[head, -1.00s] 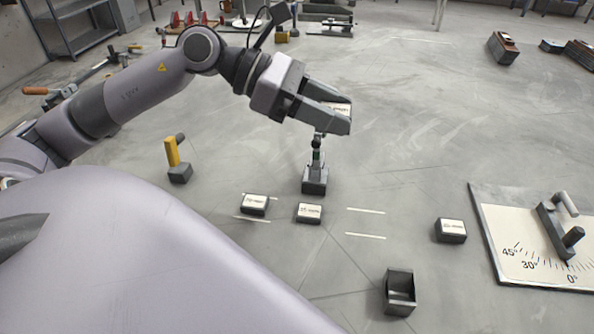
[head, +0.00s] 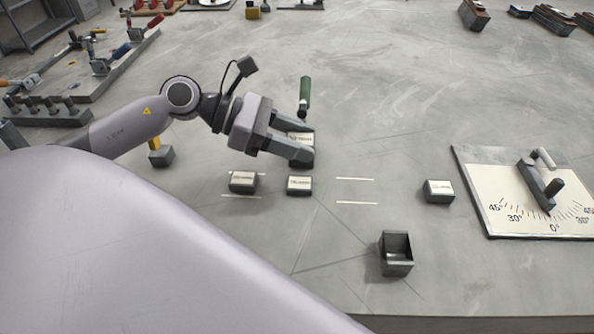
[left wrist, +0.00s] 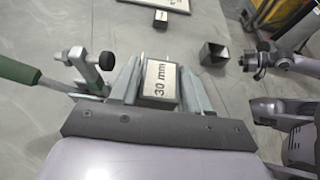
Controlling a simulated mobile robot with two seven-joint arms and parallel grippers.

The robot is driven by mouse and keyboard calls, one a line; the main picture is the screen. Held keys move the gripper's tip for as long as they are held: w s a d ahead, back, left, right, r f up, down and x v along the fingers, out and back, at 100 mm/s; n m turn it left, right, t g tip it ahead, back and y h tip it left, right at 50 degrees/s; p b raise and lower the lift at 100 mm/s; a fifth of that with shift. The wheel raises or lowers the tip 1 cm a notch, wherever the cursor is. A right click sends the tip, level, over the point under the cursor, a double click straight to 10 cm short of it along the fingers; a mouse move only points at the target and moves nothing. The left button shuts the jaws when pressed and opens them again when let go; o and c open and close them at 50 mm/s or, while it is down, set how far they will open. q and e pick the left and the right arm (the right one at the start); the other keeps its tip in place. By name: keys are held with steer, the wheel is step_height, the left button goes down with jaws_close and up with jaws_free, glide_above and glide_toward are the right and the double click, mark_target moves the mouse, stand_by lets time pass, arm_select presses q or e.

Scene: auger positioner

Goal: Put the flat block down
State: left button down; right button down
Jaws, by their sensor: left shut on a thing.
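My left gripper (head: 301,156) is shut on a flat block (head: 300,138) with a white label. In the left wrist view the label on the block (left wrist: 160,82) reads 30 mm, and it lies between the two fingers. A green-handled clamp (head: 305,92) stands right behind the gripper; its lower part is hidden in the head view. In the left wrist view the clamp (left wrist: 90,70) is just left of the fingers. I cannot tell whether the block touches what is below it.
Two labelled blocks (head: 243,181) (head: 299,185) sit in front of the gripper, with empty white line marks (head: 356,190) to their right. Another block (head: 438,190), an open grey box (head: 396,255) and an angle plate (head: 490,205) are farther right. A yellow-handled tool (head: 160,155) stands left.

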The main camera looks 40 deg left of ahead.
mark_target(297, 183)
arm_select(q)
steer(key=shift+f+b, duration=0.3)
steer(key=shift+f, duration=3.55)
steer(key=shift+f, duration=0.2)
steer(key=c, duration=0.5)
jaws_free()
steer(key=shift+r, duration=0.25)
steer(key=shift+s+a, duration=0.15)
steer(key=shift+a, duration=0.15)
steer(key=v, duration=1.1)
steer(key=shift+s+a+r, duration=0.1)
steer(key=shift+a, duration=0.05)
